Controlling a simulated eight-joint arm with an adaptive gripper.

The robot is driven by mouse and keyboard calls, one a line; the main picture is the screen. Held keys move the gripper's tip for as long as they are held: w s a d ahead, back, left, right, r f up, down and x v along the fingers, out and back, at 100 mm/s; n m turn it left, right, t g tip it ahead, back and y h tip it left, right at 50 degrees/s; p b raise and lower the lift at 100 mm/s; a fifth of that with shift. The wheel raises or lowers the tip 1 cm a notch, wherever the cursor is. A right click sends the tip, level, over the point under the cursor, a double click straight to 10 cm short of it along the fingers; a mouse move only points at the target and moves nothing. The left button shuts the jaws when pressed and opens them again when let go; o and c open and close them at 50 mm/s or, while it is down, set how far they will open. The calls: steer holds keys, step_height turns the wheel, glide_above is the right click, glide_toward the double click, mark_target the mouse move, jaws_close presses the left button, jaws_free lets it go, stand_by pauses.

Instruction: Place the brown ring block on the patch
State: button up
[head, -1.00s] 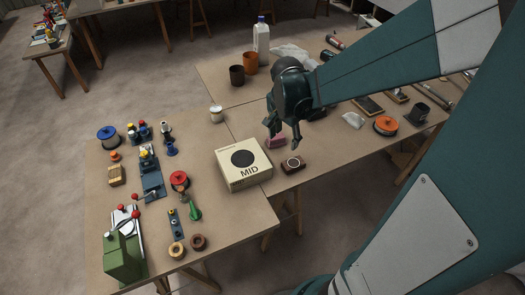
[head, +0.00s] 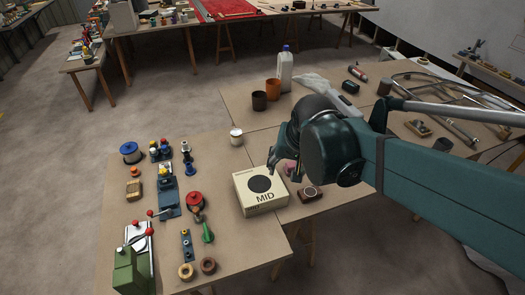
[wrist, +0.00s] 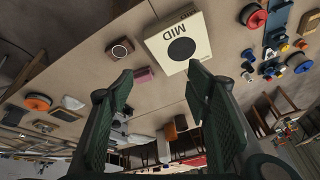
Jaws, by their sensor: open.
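A dark brown block with a pale ring on its top (head: 310,194) lies on the table just right of a cream box marked MID (head: 262,203). The wrist view shows the same block (wrist: 121,49) at upper left. A round black patch (head: 260,184) is on the box's top; it also shows in the wrist view (wrist: 181,49). My gripper (head: 284,180) is open and empty, above the table near the box's back right corner. In the wrist view its fingers (wrist: 160,75) are spread wide, with nothing between them. My arm hides part of the table to the right.
A pink block (wrist: 143,75) lies beside the brown block. Spools and a green machine (head: 127,272) crowd the left table. Cups and a white bottle (head: 285,70) stand behind.

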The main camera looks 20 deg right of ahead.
steer(key=s+a+r+n+t, duration=0.2)
steer(key=s+a+r+n, duration=0.1)
steer(key=s+a+n, duration=0.2)
steer(key=shift+s+a+r+n+y, duration=0.15)
steer(key=shift+s+a+n+y, duration=0.25)
steer(key=shift+s, duration=0.35)
